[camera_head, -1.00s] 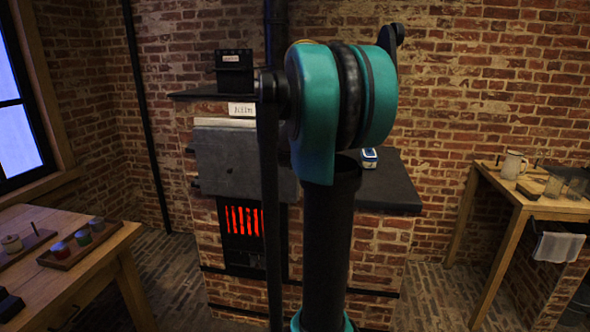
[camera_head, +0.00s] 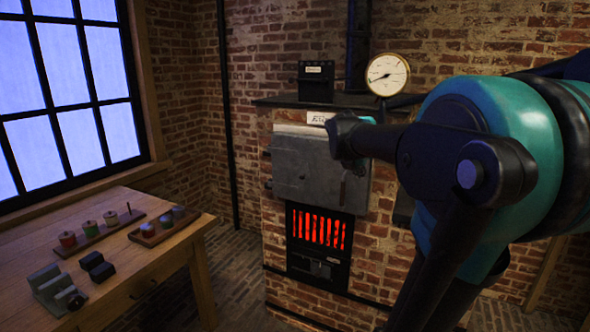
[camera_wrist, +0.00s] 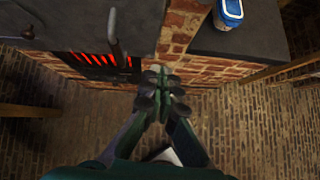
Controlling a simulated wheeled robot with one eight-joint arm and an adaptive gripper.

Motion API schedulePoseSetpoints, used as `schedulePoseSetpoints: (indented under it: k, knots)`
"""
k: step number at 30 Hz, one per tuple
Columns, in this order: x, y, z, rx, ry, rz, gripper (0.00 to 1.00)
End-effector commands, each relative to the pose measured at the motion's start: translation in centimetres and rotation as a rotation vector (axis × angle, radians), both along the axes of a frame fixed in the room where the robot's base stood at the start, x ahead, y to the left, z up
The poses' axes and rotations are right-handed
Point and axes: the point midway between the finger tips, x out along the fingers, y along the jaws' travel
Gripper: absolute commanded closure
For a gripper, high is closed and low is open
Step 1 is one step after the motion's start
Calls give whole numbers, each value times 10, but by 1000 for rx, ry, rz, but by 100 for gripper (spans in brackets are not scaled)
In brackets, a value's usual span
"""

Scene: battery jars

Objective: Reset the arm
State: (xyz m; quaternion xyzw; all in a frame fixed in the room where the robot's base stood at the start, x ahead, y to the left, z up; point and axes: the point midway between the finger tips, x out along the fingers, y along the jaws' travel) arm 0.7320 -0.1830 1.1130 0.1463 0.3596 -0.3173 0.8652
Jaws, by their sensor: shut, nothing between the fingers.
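My gripper (camera_wrist: 163,98) shows in the wrist view with its two fingers closed together and nothing between them. It points down in front of the brick kiln, over the brick floor, apart from anything. In the head view my teal and black arm fills the right side and covers part of the kiln (camera_head: 385,255); I cannot make out the fingertips there.
The kiln has a grey door (camera_head: 300,168) with a handle and a glowing red grate (camera_head: 318,229). A blue and white container (camera_wrist: 229,12) stands on its side ledge (camera_wrist: 245,42). A wooden table (camera_head: 150,262) with jars on trays stands at left. Floor between is clear.

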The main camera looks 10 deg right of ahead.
Motion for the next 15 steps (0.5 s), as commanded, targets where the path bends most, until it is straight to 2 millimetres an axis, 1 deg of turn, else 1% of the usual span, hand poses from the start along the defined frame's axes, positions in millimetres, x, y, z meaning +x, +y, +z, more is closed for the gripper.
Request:
schedulePoseSetpoints:
  k: [2, 5, 9, 11, 15]
  knots:
    - [-6, 5, -12, 55, -26, -50, 100]
    - [-20, 15, -36, 182, -83, -177, 100]
    - [-47, 34, -80, 416, -179, -426, 100]
    - [-60, 42, -99, 516, -217, -539, 100]
    - [-91, 62, -141, 735, -293, -813, 100]
